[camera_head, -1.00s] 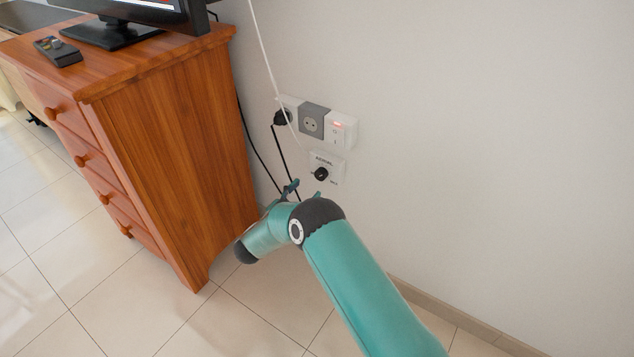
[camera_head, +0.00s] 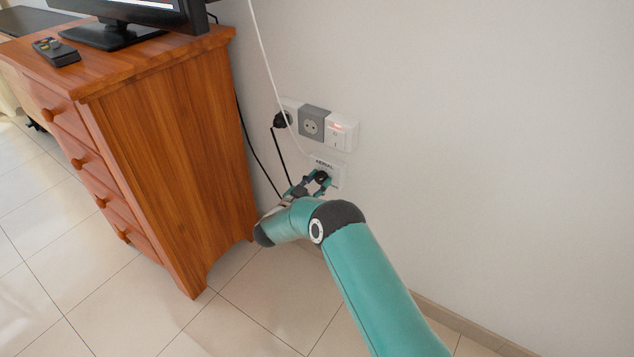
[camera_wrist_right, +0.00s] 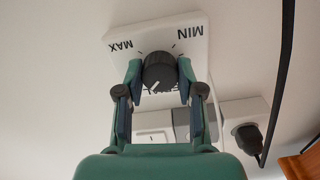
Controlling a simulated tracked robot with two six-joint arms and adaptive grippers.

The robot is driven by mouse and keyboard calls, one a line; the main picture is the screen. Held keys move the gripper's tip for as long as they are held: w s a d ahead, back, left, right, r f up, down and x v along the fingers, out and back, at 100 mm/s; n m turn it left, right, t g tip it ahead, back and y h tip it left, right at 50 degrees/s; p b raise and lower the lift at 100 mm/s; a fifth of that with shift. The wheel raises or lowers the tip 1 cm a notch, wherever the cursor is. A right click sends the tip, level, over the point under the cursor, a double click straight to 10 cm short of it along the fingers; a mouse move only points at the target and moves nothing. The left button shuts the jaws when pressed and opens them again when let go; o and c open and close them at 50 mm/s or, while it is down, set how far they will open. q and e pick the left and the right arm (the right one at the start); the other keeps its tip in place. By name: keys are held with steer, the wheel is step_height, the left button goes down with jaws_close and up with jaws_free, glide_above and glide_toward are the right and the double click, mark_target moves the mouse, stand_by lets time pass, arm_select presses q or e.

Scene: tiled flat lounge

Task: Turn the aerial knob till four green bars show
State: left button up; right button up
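The black aerial knob (camera_wrist_right: 160,72) sits on a white wall plate marked MIN and MAX (camera_wrist_right: 190,45). A white line on its face points down and left in the wrist view. My right gripper (camera_head: 318,183) is at the plate, its fingers on either side of the knob; in the wrist view the fingertips (camera_wrist_right: 160,78) flank it closely, with no clear grip visible. The television (camera_head: 150,12) shows only a strip of its screen's lower edge, so no signal bars are visible. My left gripper is not in view.
A socket with a black plug (camera_head: 282,119), a grey socket (camera_head: 313,123) and a white switch with a red light (camera_head: 341,132) sit above the plate. A white cable hangs past them. The wooden drawer chest (camera_head: 170,150), with a remote (camera_head: 56,51) on top, stands left.

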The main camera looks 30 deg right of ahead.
steer(key=shift+s, duration=0.1)
steer(key=c, duration=0.5)
steer(key=shift+a+f, duration=0.1)
steer(key=shift+a, duration=0.1)
steer(key=shift+d, duration=0.15)
steer(key=shift+m, duration=0.5)
steer(key=m+b, duration=0.1)
steer(key=m, duration=0.1)
steer(key=m+b, duration=0.2)
steer(key=shift+s+d+f+m, duration=0.1)
steer(key=shift+d+f+m, duration=0.1)
steer(key=shift+m, duration=0.1)
steer(key=m+b, duration=0.2)
steer(key=m, duration=0.2)
steer(key=shift+b, duration=0.4)
steer(key=shift+r+m+b, duration=0.1)
steer(key=shift+m+b, duration=0.6)
steer(key=shift+m, duration=0.5)
